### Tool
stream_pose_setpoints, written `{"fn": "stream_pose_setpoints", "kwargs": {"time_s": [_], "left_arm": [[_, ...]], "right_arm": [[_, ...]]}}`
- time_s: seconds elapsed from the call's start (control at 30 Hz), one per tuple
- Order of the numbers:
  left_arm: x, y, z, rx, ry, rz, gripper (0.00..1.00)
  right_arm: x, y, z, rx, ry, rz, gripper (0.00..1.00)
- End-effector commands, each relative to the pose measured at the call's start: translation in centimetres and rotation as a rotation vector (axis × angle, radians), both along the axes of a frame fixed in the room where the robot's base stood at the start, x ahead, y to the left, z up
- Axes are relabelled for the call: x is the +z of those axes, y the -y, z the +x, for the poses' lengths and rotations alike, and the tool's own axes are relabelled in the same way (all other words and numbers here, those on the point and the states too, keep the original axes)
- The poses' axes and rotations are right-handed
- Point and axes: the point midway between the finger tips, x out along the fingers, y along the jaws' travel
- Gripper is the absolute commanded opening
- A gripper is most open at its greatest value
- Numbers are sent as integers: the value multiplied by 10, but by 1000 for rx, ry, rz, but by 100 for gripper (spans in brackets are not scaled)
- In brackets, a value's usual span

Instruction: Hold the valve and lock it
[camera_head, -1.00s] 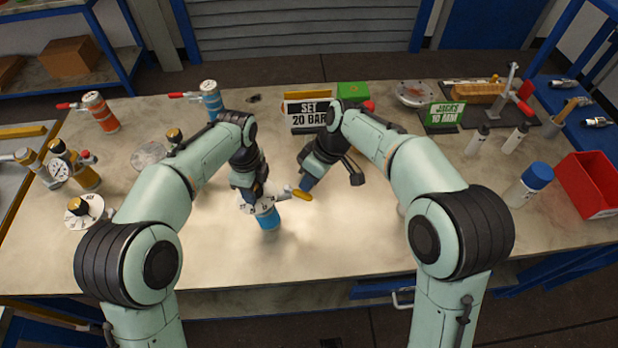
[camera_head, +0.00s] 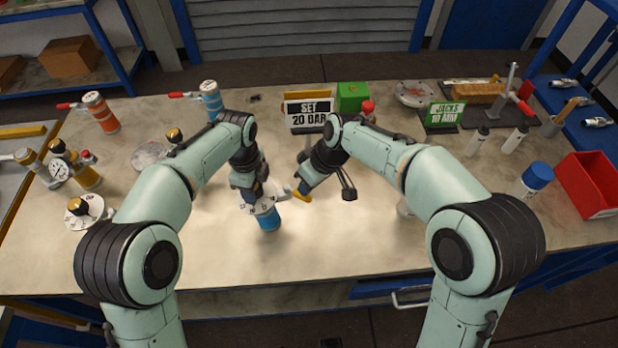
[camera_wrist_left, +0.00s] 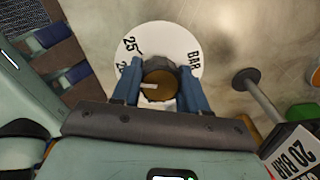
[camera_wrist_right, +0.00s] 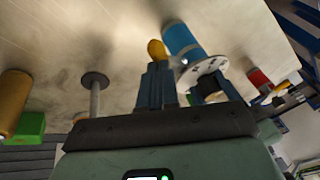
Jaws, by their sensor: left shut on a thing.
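A blue valve (camera_head: 268,219) with a white dial stands upright on the bench in the head view. My left gripper (camera_head: 258,194) is over it from above. In the left wrist view its fingers (camera_wrist_left: 160,86) are shut on the brass-topped knob (camera_wrist_left: 158,90) in the middle of the dial (camera_wrist_left: 183,45), which reads "25" and "BAR". A yellow handle (camera_head: 302,197) is at the valve's right. My right gripper (camera_head: 299,190) is at this handle. In the right wrist view its fingers (camera_wrist_right: 156,72) look close together, with the handle's end (camera_wrist_right: 156,48) at their tips; the grip itself is hidden.
A "SET 20 BAR" sign (camera_head: 309,113) and a green box (camera_head: 352,97) stand behind the grippers. A "JACKS" sign (camera_head: 443,115), a blue-capped bottle (camera_head: 532,185) and a red bin (camera_head: 590,185) are at right. Other valves and dials crowd the left. The bench front is clear.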

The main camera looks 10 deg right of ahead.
Motion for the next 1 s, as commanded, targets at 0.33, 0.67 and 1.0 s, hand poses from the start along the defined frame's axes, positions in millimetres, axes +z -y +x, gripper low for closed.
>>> {"fn": "stream_pose_setpoints", "kwargs": {"time_s": [0.33,0.67,1.0], "left_arm": [[-5,-1,-2,1,-12,5,0],[-5,-1,-2,1,-11,5,0],[-5,-1,-2,1,-10,4,0]], "right_arm": [[-2,-3,-3,-42,4,-3,0],[-2,-3,-3,-41,3,-3,0],[-2,-3,-3,-41,4,-3,0]]}}
